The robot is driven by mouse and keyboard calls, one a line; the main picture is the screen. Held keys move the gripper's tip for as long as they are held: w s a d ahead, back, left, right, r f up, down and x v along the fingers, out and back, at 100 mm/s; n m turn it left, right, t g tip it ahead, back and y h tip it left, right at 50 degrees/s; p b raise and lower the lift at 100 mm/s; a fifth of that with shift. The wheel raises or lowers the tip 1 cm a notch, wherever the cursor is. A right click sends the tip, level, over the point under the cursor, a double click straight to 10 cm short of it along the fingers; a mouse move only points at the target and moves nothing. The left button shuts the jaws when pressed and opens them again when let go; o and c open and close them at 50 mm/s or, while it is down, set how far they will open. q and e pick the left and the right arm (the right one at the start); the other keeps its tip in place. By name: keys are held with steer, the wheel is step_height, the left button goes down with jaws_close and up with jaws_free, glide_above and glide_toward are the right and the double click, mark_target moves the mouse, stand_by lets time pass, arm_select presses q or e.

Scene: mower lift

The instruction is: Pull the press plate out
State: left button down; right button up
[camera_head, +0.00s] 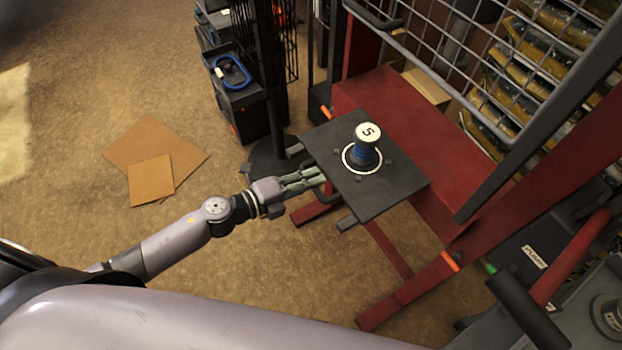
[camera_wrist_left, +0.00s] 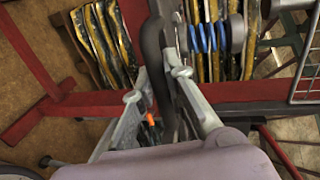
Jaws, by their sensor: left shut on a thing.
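The dark press plate (camera_head: 398,188) sticks out level from the front of the red press frame. A blue-and-black cylinder with a white top marked 5 (camera_head: 367,140) stands upright on it inside a white ring. My left gripper (camera_head: 318,178) is at the plate's near left edge, shut on its black handle (camera_head: 324,194). In the left wrist view, the handle (camera_wrist_left: 160,62) passes between the two fingers of the left gripper (camera_wrist_left: 158,88). Part of the handle is hidden by the fingers. My right gripper is not in view.
The red press frame (camera_head: 408,118) with a wire mesh guard (camera_head: 450,45) stands behind the plate. A black stand (camera_head: 270,155) and dark toolboxes (camera_head: 238,100) are close behind the left arm. Cardboard sheets (camera_head: 152,180) lie on the floor, which is mostly clear at left.

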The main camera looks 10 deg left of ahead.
arm_select(q)
steer(key=c, duration=1.6)
jaws_free()
steer(key=v, duration=1.2)
